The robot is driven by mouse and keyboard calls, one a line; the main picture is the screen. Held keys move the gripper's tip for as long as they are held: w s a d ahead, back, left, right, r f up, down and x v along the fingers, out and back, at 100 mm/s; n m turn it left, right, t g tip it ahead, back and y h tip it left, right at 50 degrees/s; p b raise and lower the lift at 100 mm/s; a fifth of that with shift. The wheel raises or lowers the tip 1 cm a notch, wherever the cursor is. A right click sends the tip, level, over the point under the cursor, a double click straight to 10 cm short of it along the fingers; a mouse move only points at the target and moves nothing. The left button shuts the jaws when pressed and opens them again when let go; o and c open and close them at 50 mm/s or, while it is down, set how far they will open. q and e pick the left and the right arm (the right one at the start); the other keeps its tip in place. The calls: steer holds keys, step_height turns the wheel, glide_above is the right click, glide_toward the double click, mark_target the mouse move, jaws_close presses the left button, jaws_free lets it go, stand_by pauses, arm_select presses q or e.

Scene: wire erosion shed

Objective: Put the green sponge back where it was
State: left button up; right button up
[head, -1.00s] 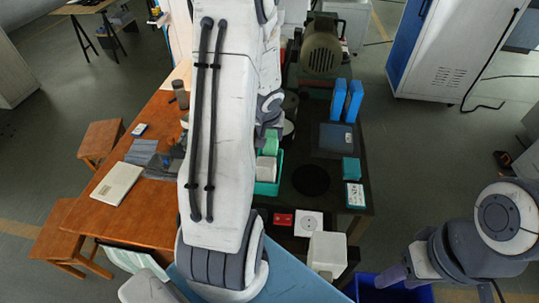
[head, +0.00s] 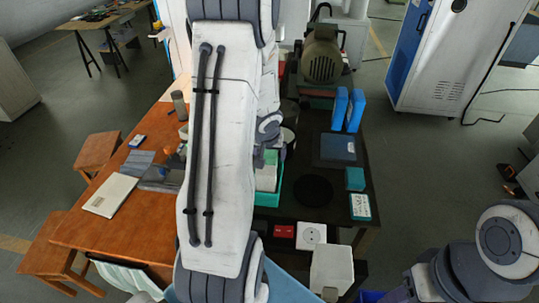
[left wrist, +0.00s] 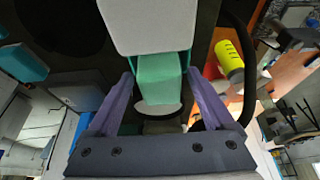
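The green sponge (left wrist: 160,80) shows between the two purple fingers of my left gripper (left wrist: 159,73) in the left wrist view. Gaps show on both sides of it, so the gripper looks open around or just above it. The sponge sits at one end of a teal tray (left wrist: 191,58), beside a white block (left wrist: 148,24). In the head view the sponge (head: 270,157) is partly hidden by my left gripper (head: 270,142); the tray (head: 268,199) and white block (head: 266,178) show in front of it. The right gripper's fingers are out of view.
A yellow cylinder (left wrist: 229,60) stands nearby on the wooden table (head: 83,228). My left arm covers the middle.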

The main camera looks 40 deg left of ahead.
arm_select(q)
steer(key=p+v, duration=0.8)
steer(key=v, duration=0.3)
steer(key=s+d+r+m+h, duration=0.1)
steer(key=d+r+m, duration=0.2)
steer(key=d, duration=0.5)
steer(key=s+d+r+m, duration=0.1)
steer(key=d+r+m, duration=0.2)
steer(key=d, duration=0.6)
steer(key=s+d+r+m+g+h, duration=0.1)
steer(key=s+d+r+m+g, duration=0.1)
steer(key=s+d+m, duration=0.2)
steer(key=s+d+r+m+g+h, duration=0.1)
steer(key=s+d+r+m+g, duration=0.1)
steer(key=s+d, duration=0.8)
steer(key=shift+s+d+r+m, duration=0.35)
steer(key=shift+s+m, duration=0.4)
steer(key=shift+m, duration=0.15)
